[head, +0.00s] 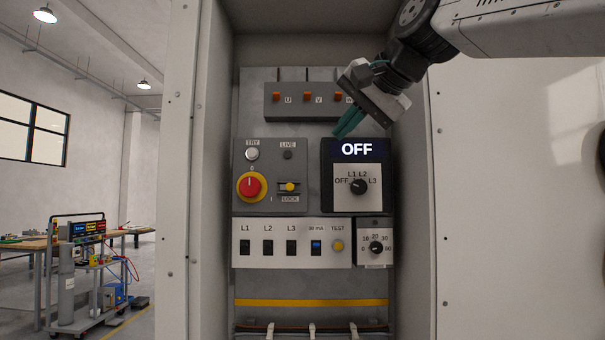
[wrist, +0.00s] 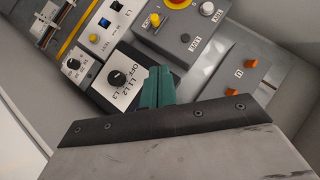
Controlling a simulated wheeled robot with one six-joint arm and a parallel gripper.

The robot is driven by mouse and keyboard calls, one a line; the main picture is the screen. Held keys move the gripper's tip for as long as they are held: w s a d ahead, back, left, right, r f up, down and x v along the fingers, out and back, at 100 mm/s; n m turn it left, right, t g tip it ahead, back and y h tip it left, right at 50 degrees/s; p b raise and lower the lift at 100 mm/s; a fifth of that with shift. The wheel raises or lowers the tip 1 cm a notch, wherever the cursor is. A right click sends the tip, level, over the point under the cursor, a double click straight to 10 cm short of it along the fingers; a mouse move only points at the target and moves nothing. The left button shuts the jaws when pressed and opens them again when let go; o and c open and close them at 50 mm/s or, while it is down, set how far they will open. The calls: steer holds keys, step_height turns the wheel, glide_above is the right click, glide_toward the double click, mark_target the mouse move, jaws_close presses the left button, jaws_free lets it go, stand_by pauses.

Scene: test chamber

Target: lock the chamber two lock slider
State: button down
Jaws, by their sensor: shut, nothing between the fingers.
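The lock slider (head: 289,187) is a small yellow piece just above the LOCK label, right of the red knob (head: 251,186) on its yellow ring. In the wrist view the slider (wrist: 153,19) shows near the top, beside the yellow ring of the red knob. My gripper (head: 340,133) is shut and empty, its teal fingertips at the upper left corner of the OFF display, up and to the right of the slider and apart from it. In the wrist view my gripper (wrist: 158,72) points between the selector panel and the lock panel. The slider is not covered in either view.
The OFF display (head: 357,149) sits above a selector dial (head: 358,186). Orange switches line the U V W box (head: 300,100) above. A breaker row (head: 290,246) and a small dial (head: 376,248) are below. Cabinet walls (head: 210,150) flank the recess.

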mark_target(287, 187)
steer(key=x, duration=1)
steer(key=shift+w+f, duration=0.15)
steer(key=shift+w, duration=0.05)
steer(key=shift+s+a+f, duration=0.1)
steer(key=shift+a+f, duration=1)
steer(key=shift+a, duration=0.05)
steer(key=shift+a+f, duration=0.2)
